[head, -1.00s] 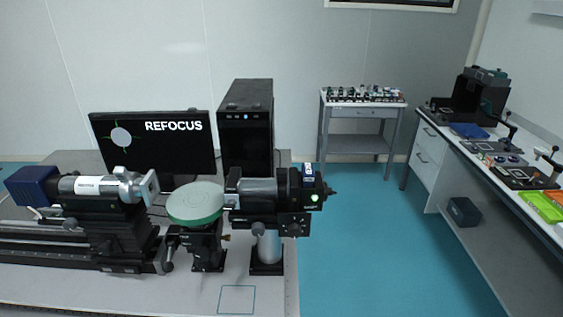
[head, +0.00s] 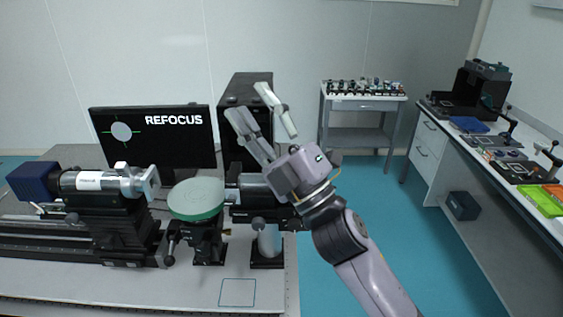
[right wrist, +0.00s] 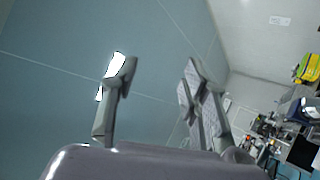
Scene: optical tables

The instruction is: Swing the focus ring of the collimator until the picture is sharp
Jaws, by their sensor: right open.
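Two barrel instruments stand on the near bench; I cannot tell for certain which is the collimator. The left one is a silver-white tube (head: 90,181) with a blue box (head: 33,181) behind it. The right one is a black barrel (head: 253,188), its right end hidden behind my right arm. The focus ring cannot be made out. The monitor (head: 150,150) reads REFOCUS beside a grey disc with a green cross line. My right gripper (head: 248,100) is open and empty, above the black barrel, fingers pointing up-left. It also shows in the right wrist view (right wrist: 155,75), against the wall. My left gripper is out of view.
A round green-rimmed stage (head: 196,198) stands between the two instruments. A black computer tower (head: 236,150) stands behind my right gripper. A side bench (head: 430,150) on the right and a small cart (head: 362,106) at the back lie across open floor.

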